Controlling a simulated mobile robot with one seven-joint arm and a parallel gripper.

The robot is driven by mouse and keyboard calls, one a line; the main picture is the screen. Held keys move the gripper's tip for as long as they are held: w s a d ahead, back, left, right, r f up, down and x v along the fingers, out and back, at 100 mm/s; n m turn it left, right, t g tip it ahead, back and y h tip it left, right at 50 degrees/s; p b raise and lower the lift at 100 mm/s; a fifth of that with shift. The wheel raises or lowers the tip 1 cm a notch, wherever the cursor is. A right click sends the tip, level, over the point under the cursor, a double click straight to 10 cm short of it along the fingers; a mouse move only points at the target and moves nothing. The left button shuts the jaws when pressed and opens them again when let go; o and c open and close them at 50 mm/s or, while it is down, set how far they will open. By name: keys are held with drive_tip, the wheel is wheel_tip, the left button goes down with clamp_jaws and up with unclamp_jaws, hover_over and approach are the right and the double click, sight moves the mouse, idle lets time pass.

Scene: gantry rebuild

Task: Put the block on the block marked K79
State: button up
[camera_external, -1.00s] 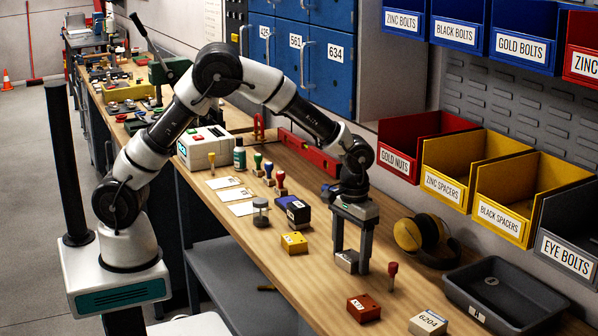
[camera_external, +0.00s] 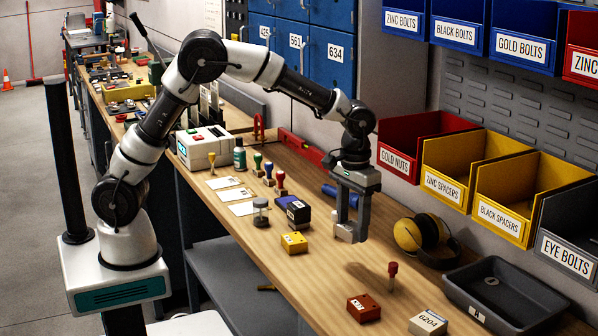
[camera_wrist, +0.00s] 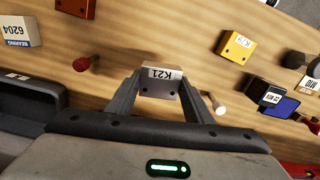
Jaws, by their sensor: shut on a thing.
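My gripper (camera_external: 349,228) is shut on a pale grey block (camera_external: 343,235) and holds it above the bench, a shadow below. In the wrist view the held block (camera_wrist: 161,88) is between my fingers, with a white label reading K21 upside down. A yellow block (camera_external: 294,242) lies on the bench to the left of my gripper; it also shows in the wrist view (camera_wrist: 236,47). A red block (camera_external: 363,308) lies nearer the front; it is cut by the top edge in the wrist view (camera_wrist: 76,7). Both have small K labels, too small to read surely.
A dark tray (camera_external: 468,278) and yellow ear defenders (camera_external: 408,235) are at right. The bench before the yellow block is clear.

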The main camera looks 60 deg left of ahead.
drive_tip(key=s+a+r+p, duration=0.2)
drive_tip(key=a+r, duration=0.2)
drive_tip(key=a, duration=0.1)
drive_tip(key=m+p, duration=0.1)
drive_tip(key=p, duration=0.1)
hover_over(294, 240)
wheel_tip(294, 240, down, 5)
drive_tip(key=shift+a+r, duration=0.1)
drive_tip(key=shift+r, duration=0.05)
drive_tip(key=shift+f+b, duration=0.35)
drive_tip(key=shift+f, duration=1.6)
drive_tip(key=shift+f, duration=0.1)
drive_tip(key=o, duration=0.8)
drive_tip(key=shift+f, duration=0.15)
drive_tip(key=shift+c, duration=0.2)
drive_tip(key=o, duration=0.4)
drive_tip(key=shift+o, duration=0.2)
